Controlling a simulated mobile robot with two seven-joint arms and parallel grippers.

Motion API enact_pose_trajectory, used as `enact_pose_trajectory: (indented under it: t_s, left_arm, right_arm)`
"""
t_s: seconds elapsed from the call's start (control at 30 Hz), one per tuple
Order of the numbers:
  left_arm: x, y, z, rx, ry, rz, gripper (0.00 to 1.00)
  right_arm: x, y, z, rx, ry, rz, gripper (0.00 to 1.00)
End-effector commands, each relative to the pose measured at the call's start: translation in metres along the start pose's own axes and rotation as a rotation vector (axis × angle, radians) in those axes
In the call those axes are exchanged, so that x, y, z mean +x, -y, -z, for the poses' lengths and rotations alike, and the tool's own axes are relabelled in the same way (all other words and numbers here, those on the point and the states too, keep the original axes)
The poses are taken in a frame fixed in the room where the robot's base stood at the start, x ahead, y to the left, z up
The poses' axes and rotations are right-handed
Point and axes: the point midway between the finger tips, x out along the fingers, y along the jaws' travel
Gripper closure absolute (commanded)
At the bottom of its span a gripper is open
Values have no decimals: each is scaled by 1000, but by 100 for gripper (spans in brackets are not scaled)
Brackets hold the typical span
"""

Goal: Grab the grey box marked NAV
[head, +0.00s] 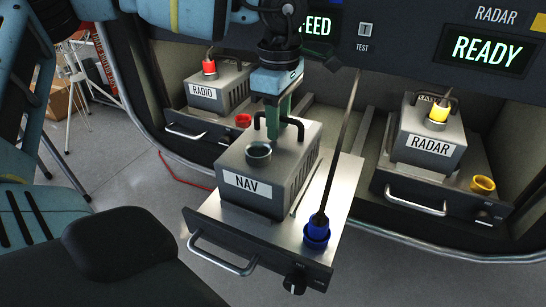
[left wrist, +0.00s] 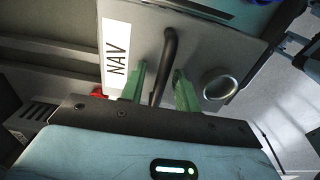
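The grey NAV box (head: 258,172) sits on a pulled-out metal tray (head: 335,190), with a white NAV label on its front and a dark carry handle (head: 262,118) and a round socket (head: 258,152) on top. My left gripper (head: 286,122) is over the box from above, its green fingers at the handle. In the left wrist view the box (left wrist: 195,50) fills the top, and the handle (left wrist: 168,60) stands between the open fingers (left wrist: 159,75), with gaps on both sides. My right gripper is not in view.
A blue plug (head: 316,232) with a dark cable stands on the tray, right of the box. A RADIO box (head: 218,95) with a red plug is behind left; a RADAR box (head: 432,145) with a yellow plug is at right. The tray has a front handle (head: 222,258) and knob (head: 295,280).

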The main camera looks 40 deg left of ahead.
Motion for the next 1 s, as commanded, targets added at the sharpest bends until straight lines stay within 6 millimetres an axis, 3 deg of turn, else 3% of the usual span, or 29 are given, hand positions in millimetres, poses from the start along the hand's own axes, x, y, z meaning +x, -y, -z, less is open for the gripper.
enact_pose_trajectory:
  t_s: [0.03,0.23,1.0]
  left_arm:
    - [0,0,0,0,0,0,75]
    - [0,0,0,0,0,0,100]
    - [-1,0,0,0,-1,-1,100]
  right_arm:
    - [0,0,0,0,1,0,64]
    - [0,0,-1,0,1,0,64]
    - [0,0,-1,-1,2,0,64]
